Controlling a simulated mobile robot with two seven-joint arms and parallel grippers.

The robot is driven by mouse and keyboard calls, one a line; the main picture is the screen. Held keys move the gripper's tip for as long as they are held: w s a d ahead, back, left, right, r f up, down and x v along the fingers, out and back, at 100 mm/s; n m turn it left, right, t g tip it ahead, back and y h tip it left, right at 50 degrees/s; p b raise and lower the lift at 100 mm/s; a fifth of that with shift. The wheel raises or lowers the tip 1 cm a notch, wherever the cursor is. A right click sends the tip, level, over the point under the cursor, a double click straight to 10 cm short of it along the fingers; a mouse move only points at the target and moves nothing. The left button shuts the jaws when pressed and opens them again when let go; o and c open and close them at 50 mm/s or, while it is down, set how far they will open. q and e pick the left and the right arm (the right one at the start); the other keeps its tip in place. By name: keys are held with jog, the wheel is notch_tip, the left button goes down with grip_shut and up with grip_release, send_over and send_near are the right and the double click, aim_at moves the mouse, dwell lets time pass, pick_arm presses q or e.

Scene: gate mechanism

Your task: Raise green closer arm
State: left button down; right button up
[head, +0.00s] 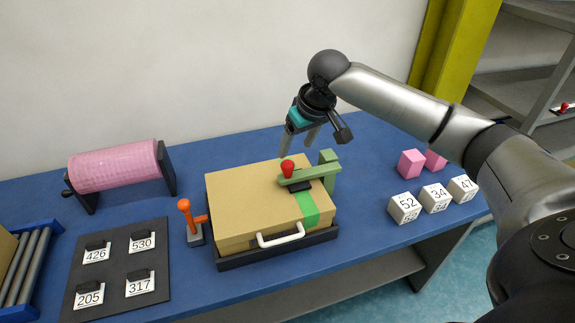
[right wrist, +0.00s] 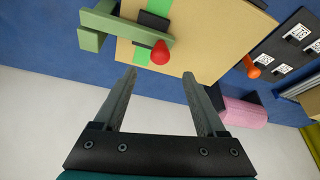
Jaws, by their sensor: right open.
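The green closer arm (head: 310,175) lies across the top of a tan box, joined to a green post (head: 329,168) at the right. A red knob (head: 287,168) stands on its free end. In the right wrist view the closer arm (right wrist: 130,27) and the red knob (right wrist: 160,52) are near the top. My right gripper (head: 297,150) hangs above and behind the knob, pointing down. In the right wrist view my right gripper (right wrist: 165,85) is open and empty, with the knob beyond its fingertips. My left gripper is not in view.
The tan box (head: 240,195) with a green strip and white handle sits in a dark tray (head: 278,255). An orange lever (head: 187,215) stands left of it. White numbered blocks (head: 404,208) and pink cubes (head: 411,163) are at the right. A pink roller (head: 115,166) is back left.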

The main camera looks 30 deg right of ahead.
aim_at(289, 163)
jog(key=x, duration=1)
jog(key=shift+w+b, duration=0.1)
jog(key=shift+b, duration=0.25)
jog(key=shift+c, duration=0.3)
grip_shut()
dwell(0.5)
